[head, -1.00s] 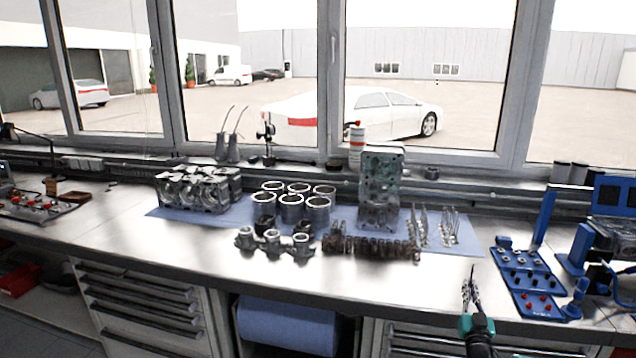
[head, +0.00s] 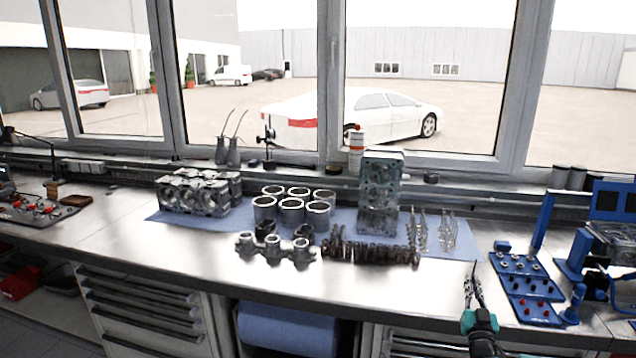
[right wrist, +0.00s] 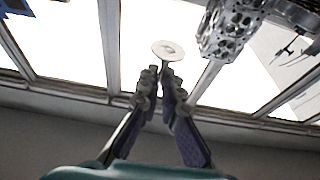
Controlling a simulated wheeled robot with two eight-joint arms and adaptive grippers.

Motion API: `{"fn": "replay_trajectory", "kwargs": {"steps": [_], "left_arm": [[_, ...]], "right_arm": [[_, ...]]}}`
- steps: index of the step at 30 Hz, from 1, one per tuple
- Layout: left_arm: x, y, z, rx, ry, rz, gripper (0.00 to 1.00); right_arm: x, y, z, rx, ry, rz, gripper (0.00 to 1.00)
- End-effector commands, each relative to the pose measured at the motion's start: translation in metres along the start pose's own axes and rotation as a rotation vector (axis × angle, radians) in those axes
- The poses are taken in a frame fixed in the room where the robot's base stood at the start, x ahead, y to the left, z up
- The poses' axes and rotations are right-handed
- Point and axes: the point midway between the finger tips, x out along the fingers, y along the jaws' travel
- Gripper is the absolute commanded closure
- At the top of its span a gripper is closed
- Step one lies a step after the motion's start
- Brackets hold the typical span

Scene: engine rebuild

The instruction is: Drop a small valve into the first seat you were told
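My right gripper (head: 473,270) is raised in front of the bench's front edge, at the lower right of the head view. In the right wrist view my right gripper (right wrist: 158,80) has its fingertips closed together around the stem of a valve (right wrist: 168,49). The valve's pale round head sticks out beyond the tips. The cylinder head (head: 380,195) stands upright on the blue mat, left of and beyond the gripper. Part of the cylinder head (right wrist: 232,28) shows at the top right of the wrist view. I cannot make out its valve seats. My left gripper is not in view.
Several valves (head: 421,232) stand on the mat right of the cylinder head. A camshaft-like part (head: 370,252), cylinder liners (head: 290,212) and an engine block (head: 192,193) stand leftward. A blue tray (head: 527,285) lies to the right. The bench front (head: 200,260) is clear.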

Motion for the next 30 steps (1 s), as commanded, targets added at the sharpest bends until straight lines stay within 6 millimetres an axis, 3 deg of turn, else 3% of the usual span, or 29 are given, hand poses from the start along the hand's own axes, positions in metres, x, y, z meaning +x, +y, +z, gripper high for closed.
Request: {"fn": "replay_trajectory", "kwargs": {"steps": [24,30], "left_arm": [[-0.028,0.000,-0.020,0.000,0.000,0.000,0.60],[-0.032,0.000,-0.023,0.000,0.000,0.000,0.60]], "right_arm": [[-0.053,0.000,-0.092,-0.001,0.000,0.001,1.00],[-0.061,0.000,-0.104,-0.001,0.000,0.000,1.00]]}}
